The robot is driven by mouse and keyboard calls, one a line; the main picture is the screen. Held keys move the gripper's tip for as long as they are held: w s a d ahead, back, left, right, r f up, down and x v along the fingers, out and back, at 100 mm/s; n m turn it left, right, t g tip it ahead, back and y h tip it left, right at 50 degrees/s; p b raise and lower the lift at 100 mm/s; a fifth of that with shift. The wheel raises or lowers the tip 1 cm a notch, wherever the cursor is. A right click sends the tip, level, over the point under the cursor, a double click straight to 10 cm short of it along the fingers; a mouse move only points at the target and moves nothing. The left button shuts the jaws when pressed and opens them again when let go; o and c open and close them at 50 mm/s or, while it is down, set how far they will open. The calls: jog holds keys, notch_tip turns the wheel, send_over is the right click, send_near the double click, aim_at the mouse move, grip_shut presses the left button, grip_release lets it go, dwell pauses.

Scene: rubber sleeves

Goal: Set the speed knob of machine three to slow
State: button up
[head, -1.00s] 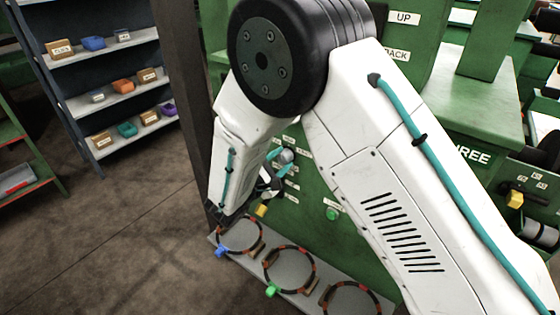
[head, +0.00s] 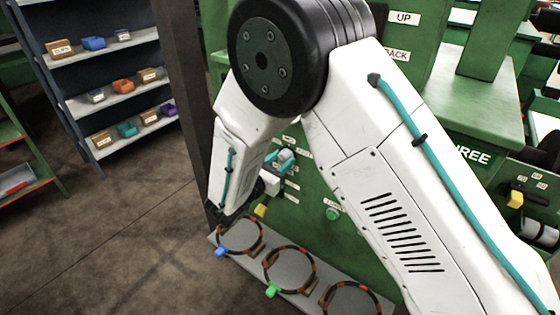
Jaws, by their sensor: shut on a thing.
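Machine three is the green machine (head: 310,230), with a sign ending in "THREE" at its right. The small grey speed knob (head: 287,155) sits on its front panel, among white labels too small to read. My gripper (head: 280,160) has teal fingertips and is at the knob, shut on it. The fingers hide most of the knob, so I cannot tell which setting it points to. My white arm covers much of the panel.
A green button (head: 333,214) is on the panel lower right of the knob. A grey tray (head: 316,282) below holds several dark rings with coloured tags. A shelf (head: 112,98) with small boxes stands at the left. The floor between is clear.

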jog(key=shift+n, duration=0.3)
dwell(0.4)
jog(key=o, duration=1)
jog(key=v, duration=0.8)
jog(key=shift+w, duration=0.1)
